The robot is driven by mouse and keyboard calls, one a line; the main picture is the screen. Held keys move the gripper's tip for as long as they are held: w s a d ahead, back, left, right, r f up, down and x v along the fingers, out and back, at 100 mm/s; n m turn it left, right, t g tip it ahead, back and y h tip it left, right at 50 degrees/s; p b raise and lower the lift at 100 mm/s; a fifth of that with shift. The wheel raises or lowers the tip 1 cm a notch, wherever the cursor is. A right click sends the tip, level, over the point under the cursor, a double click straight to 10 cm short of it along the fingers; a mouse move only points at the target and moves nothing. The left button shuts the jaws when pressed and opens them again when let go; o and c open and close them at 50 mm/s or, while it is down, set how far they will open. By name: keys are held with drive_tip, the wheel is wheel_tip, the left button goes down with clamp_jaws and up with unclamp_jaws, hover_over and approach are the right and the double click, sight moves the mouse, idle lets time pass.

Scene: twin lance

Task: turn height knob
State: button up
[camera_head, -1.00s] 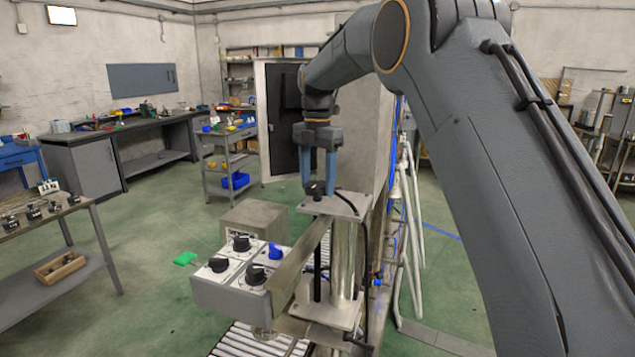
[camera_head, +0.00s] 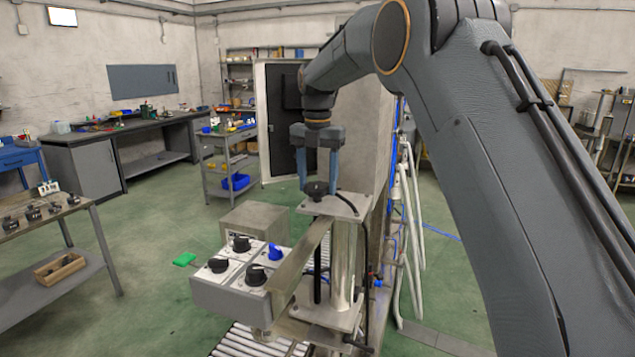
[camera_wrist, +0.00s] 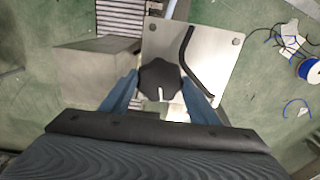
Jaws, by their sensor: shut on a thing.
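The height knob (camera_head: 317,190) is a black lobed knob on top of the metal plate (camera_head: 347,206) that caps an upright post. In the wrist view the knob (camera_wrist: 160,82) has a white mark on its near side. My gripper (camera_head: 318,190) points straight down with its two blue fingers on either side of the knob. The wrist view shows the fingers (camera_wrist: 160,90) closed around it, one at the left and one at the right. The exact finger contact is partly hidden.
A grey control box (camera_head: 228,298) with black dials and one blue dial (camera_head: 275,251) sits left of the post. A black cable (camera_wrist: 188,58) lies across the plate. A grey block (camera_head: 255,221) stands behind the box.

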sight(317, 185)
drive_tip(key=shift+r, duration=0.15)
drive_tip(key=o, duration=1)
drive_tip(key=shift+o, duration=0.4)
drive_tip(key=shift+r+b, duration=1.3)
drive_tip(key=shift+r, duration=2.5)
